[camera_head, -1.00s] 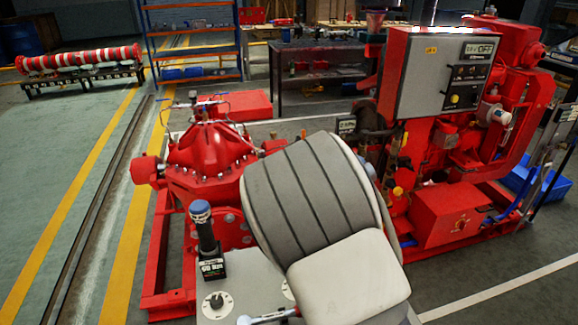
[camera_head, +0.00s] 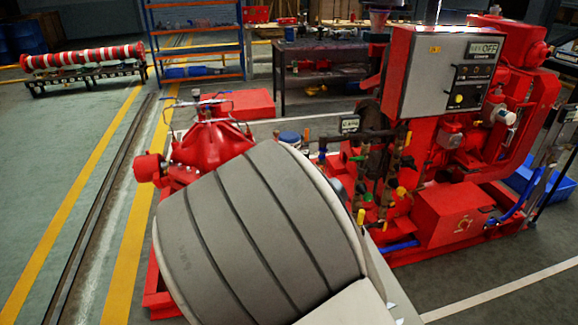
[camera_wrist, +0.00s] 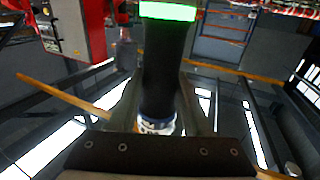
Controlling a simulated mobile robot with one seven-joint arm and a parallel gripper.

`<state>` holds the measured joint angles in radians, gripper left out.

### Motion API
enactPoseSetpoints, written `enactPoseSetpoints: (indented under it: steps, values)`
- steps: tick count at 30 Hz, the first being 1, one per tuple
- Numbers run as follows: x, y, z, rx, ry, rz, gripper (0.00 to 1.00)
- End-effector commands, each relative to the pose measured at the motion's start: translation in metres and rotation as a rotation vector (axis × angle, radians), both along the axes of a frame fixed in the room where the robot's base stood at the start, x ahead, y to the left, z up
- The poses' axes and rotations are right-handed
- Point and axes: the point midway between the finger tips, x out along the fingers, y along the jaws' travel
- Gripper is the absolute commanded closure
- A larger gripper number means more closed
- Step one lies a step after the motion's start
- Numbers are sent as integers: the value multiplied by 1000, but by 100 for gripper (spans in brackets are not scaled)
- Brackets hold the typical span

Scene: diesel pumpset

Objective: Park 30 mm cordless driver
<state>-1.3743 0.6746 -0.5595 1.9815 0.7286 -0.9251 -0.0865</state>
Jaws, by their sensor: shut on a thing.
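The cordless driver (camera_wrist: 163,70) shows in the wrist view as a dark upright body between the fingers. It has a bright green panel at the top of the picture and a blue and white end low down. My gripper (camera_wrist: 158,108) is shut on it. In the head view my grey arm hides the gripper and most or all of the driver. A round blue cap (camera_head: 290,137) shows just above my arm; it may be the driver's end, but I cannot tell for sure. No parking place for the driver can be made out.
The red pump (camera_head: 208,145) stands behind my arm on the left. The engine with its grey control panel (camera_head: 440,75) stands to the right, with valves and thin pipes (camera_head: 375,165) between. A dark workbench (camera_head: 315,80) is behind.

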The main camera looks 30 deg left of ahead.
Motion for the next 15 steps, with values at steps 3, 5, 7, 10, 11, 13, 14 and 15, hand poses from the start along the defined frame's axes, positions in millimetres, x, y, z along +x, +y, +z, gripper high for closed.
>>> enactPoseSetpoints:
  steps: [3,5,7,10,11,13,14,15]
  values:
    - [1,0,-11,3,-4,-1,100]
    - [1,0,-17,3,-4,-1,100]
    - [1,0,-25,2,-3,0,100]
    - [1,0,-36,3,-4,-1,100]
    - [1,0,-39,3,-4,-1,100]
    - [1,-1,-46,3,-5,-2,100]
    - [1,-1,-49,2,-6,-2,100]
    - [1,0,-53,2,-6,-2,100]
